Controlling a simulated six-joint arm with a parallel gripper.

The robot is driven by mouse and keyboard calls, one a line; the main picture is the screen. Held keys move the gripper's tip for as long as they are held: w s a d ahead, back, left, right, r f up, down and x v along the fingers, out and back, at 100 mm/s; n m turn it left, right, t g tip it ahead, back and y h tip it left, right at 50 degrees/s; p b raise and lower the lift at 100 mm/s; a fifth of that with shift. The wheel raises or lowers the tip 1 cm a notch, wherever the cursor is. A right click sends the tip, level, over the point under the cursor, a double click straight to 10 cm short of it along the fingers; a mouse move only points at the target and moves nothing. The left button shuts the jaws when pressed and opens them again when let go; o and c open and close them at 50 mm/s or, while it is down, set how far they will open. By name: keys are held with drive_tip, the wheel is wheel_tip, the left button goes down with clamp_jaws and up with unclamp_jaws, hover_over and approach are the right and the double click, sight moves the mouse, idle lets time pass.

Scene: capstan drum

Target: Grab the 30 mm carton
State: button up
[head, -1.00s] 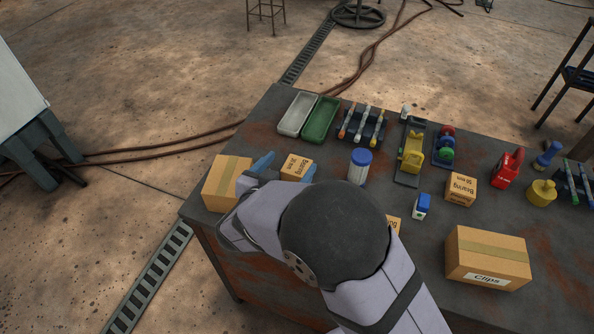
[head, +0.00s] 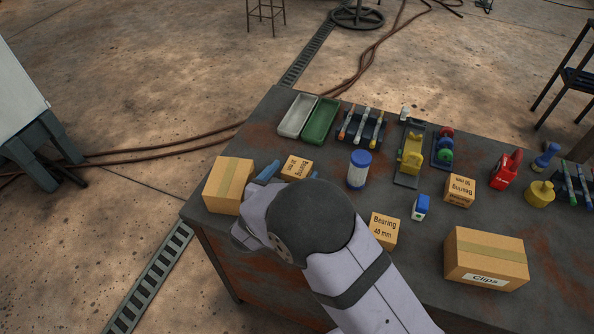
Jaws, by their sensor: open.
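The small tan carton (head: 297,167) near the table's left end carries an upside-down Bearing label that appears to read 30 mm. My gripper (head: 290,176) is open at it, seen from behind. One blue finger shows just left of the carton, and a sliver of the other shows at its right near corner. My wrist hides the carton's near lower part, so I cannot tell whether the fingers touch it. A Bearing 40 mm carton (head: 384,230) and another Bearing carton (head: 460,190), seemingly 50 mm, stand further right.
A larger taped box (head: 228,185) stands close to the left of my gripper. A white and blue jar (head: 358,170) stands to the right. Grey (head: 297,115) and green (head: 320,120) trays lie behind. A Clips box (head: 485,258) is at the right front.

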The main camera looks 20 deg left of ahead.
sight(295, 170)
drive_tip(key=shift+f+p+x, duration=0.15)
drive_tip(key=shift+p+x, duration=0.1)
drive_tip(key=shift+x, duration=0.85)
drive_tip(key=shift+f+p+x, duration=0.15)
drive_tip(key=shift+p+x, duration=0.1)
drive_tip(key=shift+x, duration=0.9)
drive_tip(key=shift+s+a, duration=0.1)
drive_tip(key=c, duration=1.2)
